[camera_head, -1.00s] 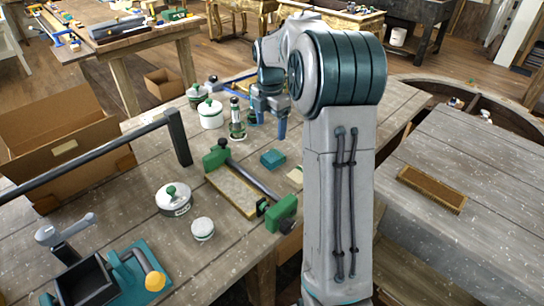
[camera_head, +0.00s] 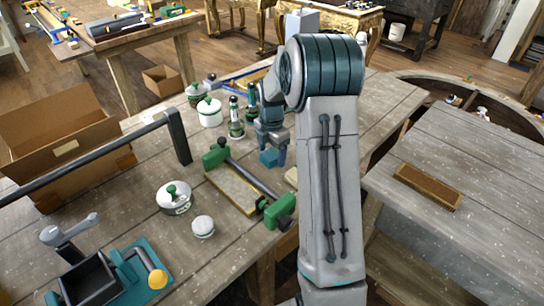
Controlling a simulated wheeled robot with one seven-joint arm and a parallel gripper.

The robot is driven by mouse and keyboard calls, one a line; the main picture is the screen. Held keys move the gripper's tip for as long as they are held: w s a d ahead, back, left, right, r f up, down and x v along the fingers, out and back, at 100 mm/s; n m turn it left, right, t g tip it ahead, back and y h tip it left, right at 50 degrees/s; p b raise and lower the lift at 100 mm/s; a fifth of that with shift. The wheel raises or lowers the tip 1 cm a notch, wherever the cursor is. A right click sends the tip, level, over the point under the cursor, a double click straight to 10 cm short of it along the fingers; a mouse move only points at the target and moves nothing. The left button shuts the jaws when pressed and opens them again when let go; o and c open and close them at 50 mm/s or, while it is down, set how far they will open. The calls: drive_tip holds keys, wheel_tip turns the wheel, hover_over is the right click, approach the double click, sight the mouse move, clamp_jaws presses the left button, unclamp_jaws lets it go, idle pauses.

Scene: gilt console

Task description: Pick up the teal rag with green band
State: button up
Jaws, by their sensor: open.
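The teal rag (camera_head: 268,158) lies folded on the plank workbench (camera_head: 215,262), just right of the green-ended clamp. It shows as a small teal block, partly covered by my gripper; I cannot make out its green band. My gripper (camera_head: 273,154) points down at the rag, open, with its fingers over or around it. I cannot tell whether the fingers touch it.
A green-ended clamp (camera_head: 240,180) lies close to the left of my gripper. Green-topped bottles (camera_head: 236,120) and white lidded pots (camera_head: 210,112) stand behind it. An open cardboard box (camera_head: 60,140) is at left. A brown tray (camera_head: 428,187) lies on the right-hand table.

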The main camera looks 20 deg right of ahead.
sight(272, 154)
drive_tip(key=c, duration=1.1)
drive_tip(key=shift+o, duration=0.2)
drive_tip(key=shift+r, duration=0.1)
wheel_tip(272, 154, up, 4)
drive_tip(key=shift+r+b, duration=0.1)
drive_tip(key=shift+b, duration=0.45)
drive_tip(key=s+d+r+b, duration=0.1)
drive_tip(key=s+d+r, duration=0.5)
drive_tip(key=s+d, duration=0.2)
drive_tip(key=shift+d+r+b, duration=0.3)
drive_tip(key=shift+b, duration=0.1)
drive_tip(key=o, duration=0.3)
drive_tip(key=shift+c, duration=1.1)
